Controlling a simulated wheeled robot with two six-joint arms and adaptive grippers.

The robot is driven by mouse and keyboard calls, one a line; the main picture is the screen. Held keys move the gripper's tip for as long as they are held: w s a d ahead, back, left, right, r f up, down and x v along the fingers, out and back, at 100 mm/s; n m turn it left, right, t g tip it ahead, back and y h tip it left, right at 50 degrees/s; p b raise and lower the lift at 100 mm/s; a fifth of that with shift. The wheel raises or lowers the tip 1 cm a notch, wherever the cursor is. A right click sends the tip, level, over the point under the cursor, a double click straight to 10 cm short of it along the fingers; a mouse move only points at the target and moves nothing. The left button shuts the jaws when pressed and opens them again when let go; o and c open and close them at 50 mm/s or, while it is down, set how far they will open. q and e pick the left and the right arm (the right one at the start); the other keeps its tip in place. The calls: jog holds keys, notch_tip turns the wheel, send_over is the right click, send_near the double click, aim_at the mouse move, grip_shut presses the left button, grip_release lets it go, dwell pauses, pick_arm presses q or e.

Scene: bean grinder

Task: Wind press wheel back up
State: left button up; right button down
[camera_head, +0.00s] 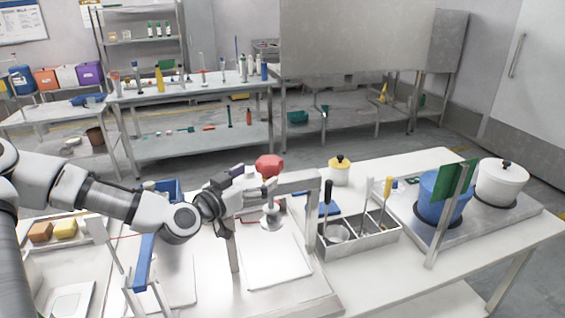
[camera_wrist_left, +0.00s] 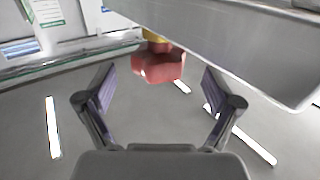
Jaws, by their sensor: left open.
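The red press wheel (camera_head: 269,165) sits on top of the grey press frame (camera_head: 297,184), above the table. Below the frame's arm hangs a pale round press plate (camera_head: 271,218). My left gripper (camera_head: 243,176) is just left of the wheel in the head view, at about its height. In the left wrist view the wheel (camera_wrist_left: 158,66) shows between and beyond the two spread fingers, with clear gaps on both sides. The fingers are open and hold nothing. A grey beam (camera_wrist_left: 250,45) crosses the upper right there. My right gripper is not in view.
A metal tray with tools (camera_head: 360,240) stands right of the press. A yellow lidded pot (camera_head: 339,172) is behind it. A blue pot (camera_head: 443,200) and a white pot (camera_head: 501,184) stand farther right. A blue stand (camera_head: 144,262) is below my left arm.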

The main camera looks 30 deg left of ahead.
aim_at(270, 164)
pick_arm(q)
jog(key=shift+w, duration=0.25)
jog(key=shift+s+r+b, duration=0.3)
jog(key=shift+s+r, duration=0.05)
jog(key=shift+w+r, duration=0.2)
jog(key=shift+r, duration=0.15)
jog(key=w, duration=0.3)
jog(key=w+f, duration=0.1)
jog(key=w, duration=0.1)
jog(key=shift+w+d, duration=0.3)
jog(key=shift+d, duration=0.05)
jog(key=shift+s+a+r, duration=0.1)
jog(key=shift+s+r, duration=0.25)
jog(key=shift+s, duration=0.2)
jog(key=shift+c, duration=0.6)
jog(key=shift+w+f, duration=0.1)
jog(key=shift+w, duration=0.1)
jog(key=c, duration=1)
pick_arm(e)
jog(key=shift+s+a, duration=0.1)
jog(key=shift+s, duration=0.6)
